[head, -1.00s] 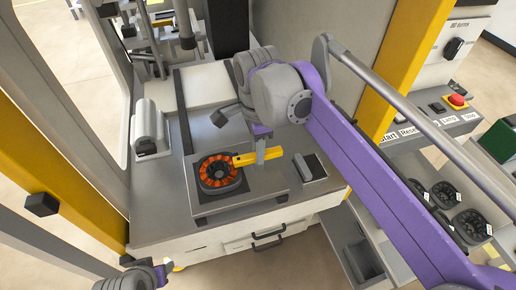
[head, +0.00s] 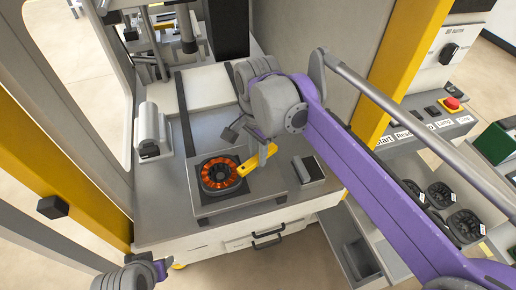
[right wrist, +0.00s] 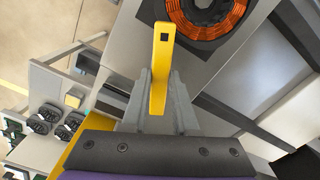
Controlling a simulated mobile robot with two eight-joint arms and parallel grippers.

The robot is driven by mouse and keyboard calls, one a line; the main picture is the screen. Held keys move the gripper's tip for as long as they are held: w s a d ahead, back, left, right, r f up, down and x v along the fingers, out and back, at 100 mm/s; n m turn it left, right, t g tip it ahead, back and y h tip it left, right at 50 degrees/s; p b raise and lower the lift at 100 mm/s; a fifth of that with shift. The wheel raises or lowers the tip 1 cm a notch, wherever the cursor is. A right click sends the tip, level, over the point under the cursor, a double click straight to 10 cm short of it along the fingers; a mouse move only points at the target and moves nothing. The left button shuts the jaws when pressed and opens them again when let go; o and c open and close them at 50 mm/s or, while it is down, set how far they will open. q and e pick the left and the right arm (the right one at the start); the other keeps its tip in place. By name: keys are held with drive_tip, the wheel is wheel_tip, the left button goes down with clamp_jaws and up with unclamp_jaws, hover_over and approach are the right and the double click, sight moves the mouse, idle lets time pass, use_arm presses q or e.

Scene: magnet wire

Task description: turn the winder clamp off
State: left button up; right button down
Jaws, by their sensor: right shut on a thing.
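The winder clamp shows as a yellow lever (head: 252,165) beside a round black fixture with an orange copper coil (head: 220,173), set on a grey plate. The lever slants up and to the right from the coil's right edge. My right gripper (head: 264,148) is shut on the lever, and its fingers hide part of it. In the right wrist view the lever (right wrist: 161,60) stands between the two grey fingers (right wrist: 160,105), with the coil (right wrist: 205,15) close by at the top. Only part of my left arm shows at the lower left; its fingers are out of view.
A small dark block (head: 308,170) lies right of the plate. A grey cylinder (head: 148,130) stands at the left. A control panel with a red button (head: 452,103) and several black round parts (head: 465,226) are at the right. A yellow post (head: 405,65) rises behind my arm.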

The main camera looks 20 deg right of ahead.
drive_tip(key=n+p, duration=0.2)
drive_tip(key=n, duration=0.4)
drive_tip(key=shift+r+n, duration=0.1)
drive_tip(key=shift+n, duration=0.2)
drive_tip(key=n+p, duration=0.1)
drive_tip(key=n, duration=0.5)
drive_tip(key=shift+n, duration=0.3)
drive_tip(key=c, duration=0.7)
unclamp_jaws()
wheel_tip(320, 180, up, 11)
drive_tip(key=shift+f+p, duration=0.15)
drive_tip(key=shift+p, duration=0.55)
